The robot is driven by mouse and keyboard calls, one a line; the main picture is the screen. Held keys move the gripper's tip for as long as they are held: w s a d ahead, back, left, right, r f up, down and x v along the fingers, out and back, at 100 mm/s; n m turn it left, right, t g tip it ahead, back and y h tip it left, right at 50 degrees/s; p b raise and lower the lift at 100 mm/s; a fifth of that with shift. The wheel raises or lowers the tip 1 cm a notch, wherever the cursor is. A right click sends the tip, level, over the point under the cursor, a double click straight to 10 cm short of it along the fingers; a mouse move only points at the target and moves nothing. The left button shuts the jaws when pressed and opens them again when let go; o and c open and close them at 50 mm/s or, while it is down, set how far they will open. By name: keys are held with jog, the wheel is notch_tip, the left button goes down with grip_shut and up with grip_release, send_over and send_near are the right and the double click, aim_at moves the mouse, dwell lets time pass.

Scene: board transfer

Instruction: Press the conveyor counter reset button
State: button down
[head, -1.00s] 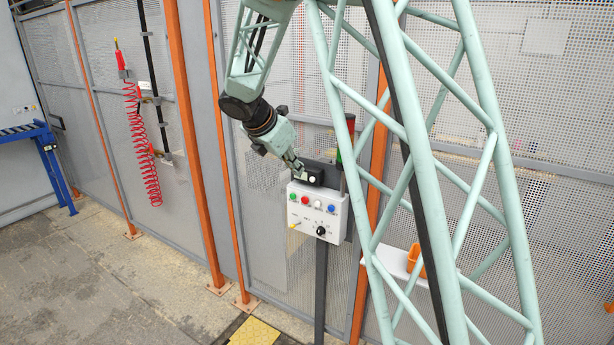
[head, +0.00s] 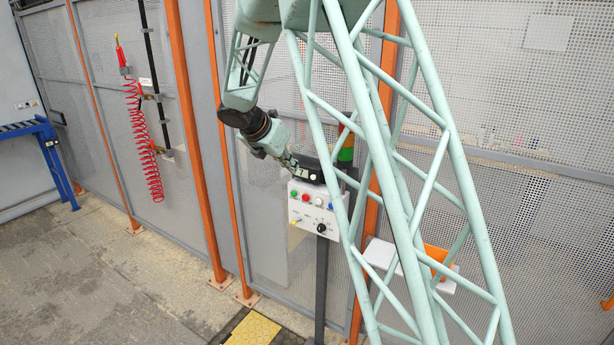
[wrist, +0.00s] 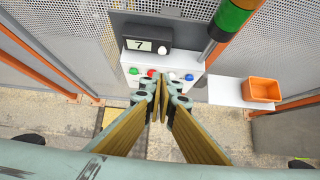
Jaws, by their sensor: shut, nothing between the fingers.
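A dark counter box (head: 311,170) sits on top of the white control panel (head: 311,213). In the wrist view the counter box (wrist: 146,39) has a display reading 7 and a round white button (wrist: 164,49) at its right. My gripper (wrist: 160,83) is shut and empty, its fingertips in front of the panel's button row and lower in the picture than the white button. In the head view my gripper (head: 292,163) is close to the left end of the counter box. I cannot tell whether it touches anything.
The panel carries green, red, white and blue buttons (wrist: 151,74), partly hidden by my fingers. A signal tower (wrist: 233,17) stands right of the counter box. A white shelf with an orange bin (wrist: 262,90) is farther right. Mesh fencing (head: 500,100) stands behind.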

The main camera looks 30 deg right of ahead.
aim_at(313, 177)
jog(key=shift+f, duration=0.1)
jog(key=shift+w+d+r+p+x, duration=0.15)
jog(key=shift+d+r+p+x, duration=0.15)
jog(key=shift+x, duration=1.85)
jog(key=shift+w+d+r+p+x, duration=0.2)
jog(key=shift+d+r+x, duration=0.1)
jog(key=shift+x, duration=1.8)
jog(key=shift+w+d+r+p+x, duration=0.15)
jog(key=shift+d+r+p+x, duration=0.15)
jog(key=shift+x, duration=1.85)
